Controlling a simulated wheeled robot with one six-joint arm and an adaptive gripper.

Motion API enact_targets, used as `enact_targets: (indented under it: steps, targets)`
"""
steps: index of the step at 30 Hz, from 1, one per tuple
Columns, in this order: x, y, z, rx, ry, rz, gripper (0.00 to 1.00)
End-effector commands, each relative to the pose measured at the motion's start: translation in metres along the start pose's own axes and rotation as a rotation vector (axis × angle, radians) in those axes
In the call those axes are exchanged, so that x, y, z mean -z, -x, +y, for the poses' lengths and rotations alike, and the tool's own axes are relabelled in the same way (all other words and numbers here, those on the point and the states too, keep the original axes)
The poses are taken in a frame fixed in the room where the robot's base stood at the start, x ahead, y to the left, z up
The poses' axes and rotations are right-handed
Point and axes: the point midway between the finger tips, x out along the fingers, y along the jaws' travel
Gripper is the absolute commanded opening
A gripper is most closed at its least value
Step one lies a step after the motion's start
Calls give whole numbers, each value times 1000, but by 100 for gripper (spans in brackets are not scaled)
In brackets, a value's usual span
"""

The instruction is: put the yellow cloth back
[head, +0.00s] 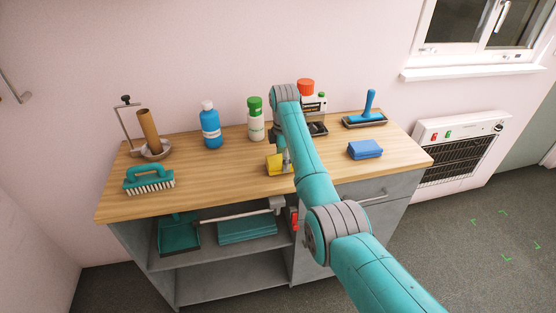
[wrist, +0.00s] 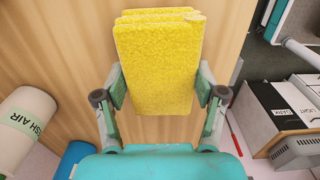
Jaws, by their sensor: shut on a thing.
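The yellow cloth (head: 273,165) is a folded, layered pad over the front middle of the wooden worktop (head: 215,180). In the wrist view the yellow cloth (wrist: 158,62) fills the space between the two fingers. My gripper (wrist: 164,95) is shut on it, one finger against each long side. In the head view my gripper (head: 285,162) is partly hidden by my own arm. I cannot tell whether the cloth touches the worktop or is held just above it.
A blue folded cloth (head: 365,149) lies to the right. A brush (head: 149,180), blue bottle (head: 210,126), green-capped bottle (head: 255,121) and red-capped container (head: 306,90) stand around. A blue-handled tool (head: 369,106) is at back right.

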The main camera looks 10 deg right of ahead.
Motion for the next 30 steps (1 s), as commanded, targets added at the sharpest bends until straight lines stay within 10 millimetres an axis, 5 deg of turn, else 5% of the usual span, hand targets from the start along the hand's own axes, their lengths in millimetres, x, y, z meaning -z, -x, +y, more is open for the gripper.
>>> enact_targets:
  steps: [9, 10, 13, 24, 30]
  targets:
    - [-2, -3, 0, -1, 0, 0, 42]
    - [-2, -4, 0, -1, 0, 0, 72]
    - [-2, -3, 0, -2, 0, 0, 95]
    - [-2, -1, 0, -2, 0, 0, 95]
    - [9, 22, 4, -5, 1, 0, 95]
